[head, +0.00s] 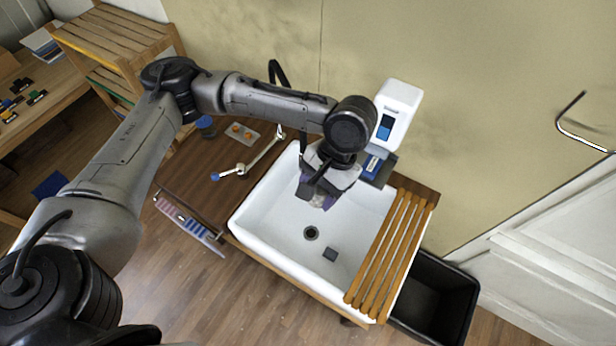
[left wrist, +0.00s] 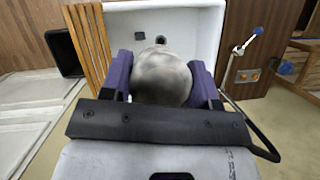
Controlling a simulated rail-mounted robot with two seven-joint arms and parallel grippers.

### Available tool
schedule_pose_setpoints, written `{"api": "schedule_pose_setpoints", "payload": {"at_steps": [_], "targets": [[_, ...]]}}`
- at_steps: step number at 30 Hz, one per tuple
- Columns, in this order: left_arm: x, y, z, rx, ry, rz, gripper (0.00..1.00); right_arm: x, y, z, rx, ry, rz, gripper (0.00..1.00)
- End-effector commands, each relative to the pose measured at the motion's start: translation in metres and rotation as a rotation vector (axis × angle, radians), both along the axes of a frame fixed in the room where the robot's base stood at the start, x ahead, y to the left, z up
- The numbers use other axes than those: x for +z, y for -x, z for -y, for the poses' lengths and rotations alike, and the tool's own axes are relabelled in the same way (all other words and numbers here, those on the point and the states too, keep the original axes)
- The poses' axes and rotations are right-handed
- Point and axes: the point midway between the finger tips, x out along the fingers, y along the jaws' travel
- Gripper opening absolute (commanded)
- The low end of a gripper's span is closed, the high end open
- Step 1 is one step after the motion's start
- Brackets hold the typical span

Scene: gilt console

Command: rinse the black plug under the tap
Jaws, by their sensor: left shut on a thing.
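My left gripper (head: 322,203) is over the white sink basin (head: 262,222). In the left wrist view its purple fingers (left wrist: 163,85) are shut on a rounded, mottled grey thing (left wrist: 163,78), which hides what is behind it. A small dark square block (head: 330,254) lies on the basin floor near the round drain (head: 311,233); it also shows in the left wrist view (left wrist: 56,36). I cannot tell whether this block is the black plug. The metal tap (head: 262,154) with a blue end is at the basin's left side, apart from the held thing. My right gripper is not in view.
A wooden slatted rack (head: 388,250) covers the basin's right side. A white dispenser (head: 397,108) is on the wall behind. A brown counter (head: 190,180) lies left, with a small tray of orange things (head: 243,133). A black bin (head: 435,300) stands right.

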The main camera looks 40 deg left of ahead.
Motion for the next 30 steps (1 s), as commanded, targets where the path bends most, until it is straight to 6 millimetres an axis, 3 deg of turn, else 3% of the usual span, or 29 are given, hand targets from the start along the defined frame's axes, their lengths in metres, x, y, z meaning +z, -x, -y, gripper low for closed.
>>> {"api": "schedule_pose_setpoints", "payload": {"at_steps": [12, 18, 24, 30], "targets": [[-0.168, 0.076, 0.008, -0.007, -0.129, 0.010, 0.29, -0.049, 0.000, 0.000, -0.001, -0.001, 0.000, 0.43], [-0.249, 0.093, -0.003, -0.016, -0.182, 0.021, 0.29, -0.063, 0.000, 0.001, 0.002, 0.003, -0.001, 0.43], [-0.313, 0.083, -0.024, -0.131, -0.233, 0.048, 0.29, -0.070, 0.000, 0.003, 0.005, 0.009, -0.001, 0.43], [-0.337, 0.036, -0.053, -0.357, -0.283, 0.097, 0.29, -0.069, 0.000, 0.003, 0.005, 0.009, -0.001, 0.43]]}}
